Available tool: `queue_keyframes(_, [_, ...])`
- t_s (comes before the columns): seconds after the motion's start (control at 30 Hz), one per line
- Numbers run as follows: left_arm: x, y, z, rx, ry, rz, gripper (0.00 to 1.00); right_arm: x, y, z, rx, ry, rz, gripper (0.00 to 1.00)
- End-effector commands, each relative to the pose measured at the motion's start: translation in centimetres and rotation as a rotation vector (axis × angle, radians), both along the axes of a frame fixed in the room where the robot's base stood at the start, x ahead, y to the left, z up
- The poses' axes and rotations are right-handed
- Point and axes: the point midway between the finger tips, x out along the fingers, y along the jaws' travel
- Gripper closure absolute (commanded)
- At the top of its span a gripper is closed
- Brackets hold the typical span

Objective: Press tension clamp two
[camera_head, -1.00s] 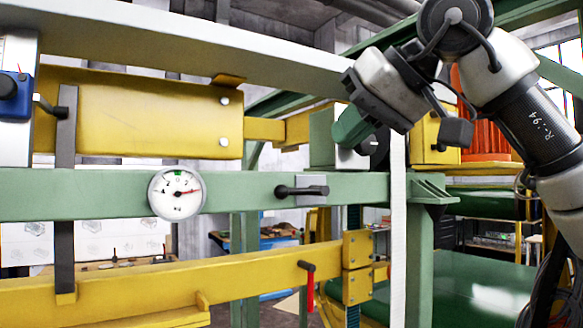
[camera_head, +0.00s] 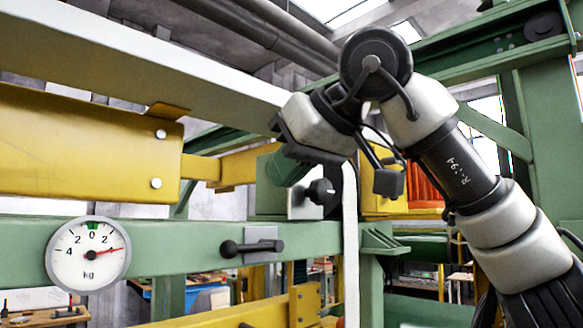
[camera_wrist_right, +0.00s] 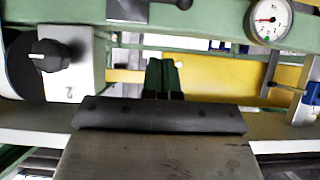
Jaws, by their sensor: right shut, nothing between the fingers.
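Tension clamp two appears as a light grey plate with a black knob (camera_head: 322,190) on the green frame, right of the centre in the head view. In the right wrist view, which looks upside down, its black knob (camera_wrist_right: 50,54) is at upper left above the number 2. My right gripper (camera_head: 288,170) is in front of the clamp, to the left of the knob, with its green fingers shut and empty. The fingers also show at the middle of the right wrist view (camera_wrist_right: 162,76), apart from the knob. The left gripper is out of view.
A round kg gauge (camera_head: 88,253) sits on the green beam, its red needle pointing right. A black lever (camera_head: 250,247) is on the same beam. A white strap (camera_head: 350,250) hangs below the gripper. A long white beam (camera_head: 140,50) and a yellow beam (camera_head: 80,140) run leftward.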

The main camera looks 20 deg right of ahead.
Motion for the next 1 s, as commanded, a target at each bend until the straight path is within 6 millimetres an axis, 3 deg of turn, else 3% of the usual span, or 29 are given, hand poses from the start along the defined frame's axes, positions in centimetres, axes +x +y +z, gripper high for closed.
queue_keyframes(0.13, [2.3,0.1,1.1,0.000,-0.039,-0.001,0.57,2.6,0.9,-1.7,-0.002,0.003,0.001,1.00])
queue_keyframes(0.3, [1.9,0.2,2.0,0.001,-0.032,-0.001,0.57,5.4,1.9,-3.6,0.000,0.003,0.001,1.00])
queue_keyframes(0.6, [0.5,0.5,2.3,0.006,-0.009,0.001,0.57,5.9,2.0,-7.2,0.002,0.001,0.000,1.00])
queue_keyframes(1.0, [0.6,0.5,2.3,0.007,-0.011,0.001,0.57,5.9,2.1,-7.6,0.002,0.000,0.000,1.00])
